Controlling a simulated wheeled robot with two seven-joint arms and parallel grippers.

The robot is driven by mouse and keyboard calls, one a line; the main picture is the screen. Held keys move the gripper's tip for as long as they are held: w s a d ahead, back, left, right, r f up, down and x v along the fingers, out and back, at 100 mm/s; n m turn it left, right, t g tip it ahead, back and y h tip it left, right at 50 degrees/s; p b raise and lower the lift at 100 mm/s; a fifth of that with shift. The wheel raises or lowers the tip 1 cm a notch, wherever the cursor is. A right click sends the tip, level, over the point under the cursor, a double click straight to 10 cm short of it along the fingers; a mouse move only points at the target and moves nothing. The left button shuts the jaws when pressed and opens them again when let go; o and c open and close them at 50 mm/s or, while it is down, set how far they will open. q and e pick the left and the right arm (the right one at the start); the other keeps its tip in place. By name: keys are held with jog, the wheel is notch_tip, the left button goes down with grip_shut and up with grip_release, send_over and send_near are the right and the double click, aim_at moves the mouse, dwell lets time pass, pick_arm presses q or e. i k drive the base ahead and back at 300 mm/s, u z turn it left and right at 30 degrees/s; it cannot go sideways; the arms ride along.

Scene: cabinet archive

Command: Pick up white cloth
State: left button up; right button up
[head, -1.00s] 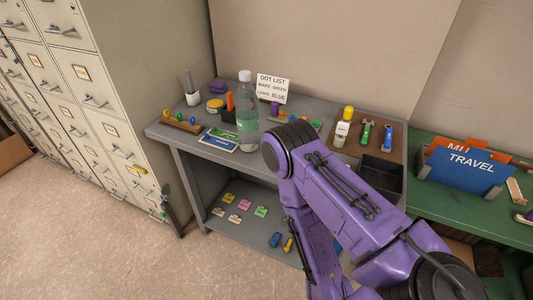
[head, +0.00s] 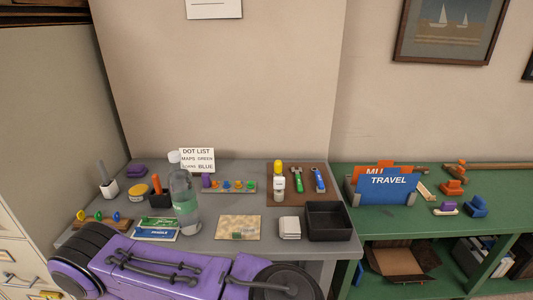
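A small folded white cloth (head: 289,227) lies on the grey table (head: 262,247), just left of a black open tray (head: 328,221). It lies right of a beige patterned card (head: 240,227). One of my purple arms crosses the bottom of the head view, in front of the table's front edge. Neither of my grippers shows in the view. Nothing covers the cloth.
A clear bottle (head: 184,203) stands on the table left of the card. A dot list sign (head: 198,160) stands behind it. A brown board (head: 300,187) with tools lies behind the cloth. A green shelf (head: 400,222) with blue and orange folders stands at the right.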

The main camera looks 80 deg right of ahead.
aim_at(289, 228)
jog(key=i, duration=0.85)
jog(key=z, duration=2.85)
